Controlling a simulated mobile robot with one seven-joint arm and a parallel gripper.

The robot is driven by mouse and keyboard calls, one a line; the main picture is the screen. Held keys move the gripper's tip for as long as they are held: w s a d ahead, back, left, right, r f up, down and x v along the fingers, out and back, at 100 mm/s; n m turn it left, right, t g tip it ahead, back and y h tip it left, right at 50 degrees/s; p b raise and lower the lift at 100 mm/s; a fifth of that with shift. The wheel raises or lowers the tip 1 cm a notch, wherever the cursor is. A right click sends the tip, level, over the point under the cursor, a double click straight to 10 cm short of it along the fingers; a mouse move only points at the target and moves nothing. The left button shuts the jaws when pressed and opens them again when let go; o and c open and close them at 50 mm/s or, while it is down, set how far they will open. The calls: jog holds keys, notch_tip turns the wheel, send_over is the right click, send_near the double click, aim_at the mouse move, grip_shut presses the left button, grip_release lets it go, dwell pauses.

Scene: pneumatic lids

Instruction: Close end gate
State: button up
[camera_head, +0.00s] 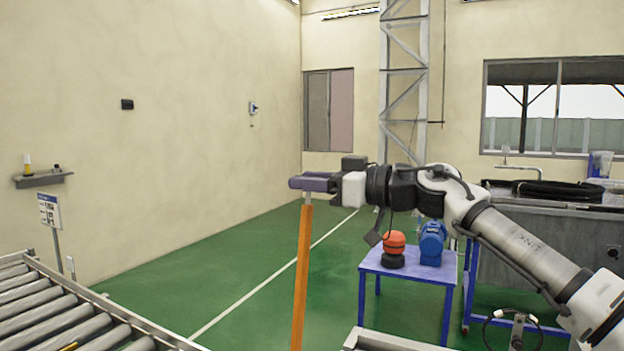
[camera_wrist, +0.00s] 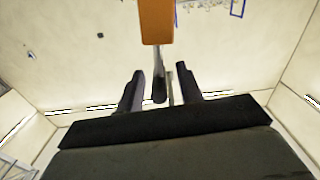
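An orange bar (camera_head: 301,275), which I take to be the end gate, stands nearly upright and slightly tilted in the head view, its lower end cut off by the frame. My gripper (camera_head: 306,184) is level at the bar's top end, fingers pointing left. In the wrist view the orange bar (camera_wrist: 156,22) shows at the top, beyond my gripper (camera_wrist: 160,80). The two dark fingers are spread apart. A thin dark rod-like part (camera_wrist: 159,88) shows between them, with gaps on both sides. I cannot tell whether anything touches the bar.
A roller conveyor (camera_head: 60,315) fills the lower left. A blue table (camera_head: 405,268) behind my arm holds an orange-and-black object (camera_head: 394,248) and a blue motor-like object (camera_head: 432,243). A metal edge (camera_head: 390,343) shows at the bottom. Green floor (camera_head: 240,272) is open toward the wall.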

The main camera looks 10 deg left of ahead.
jog(key=shift+c, duration=0.5)
grip_shut()
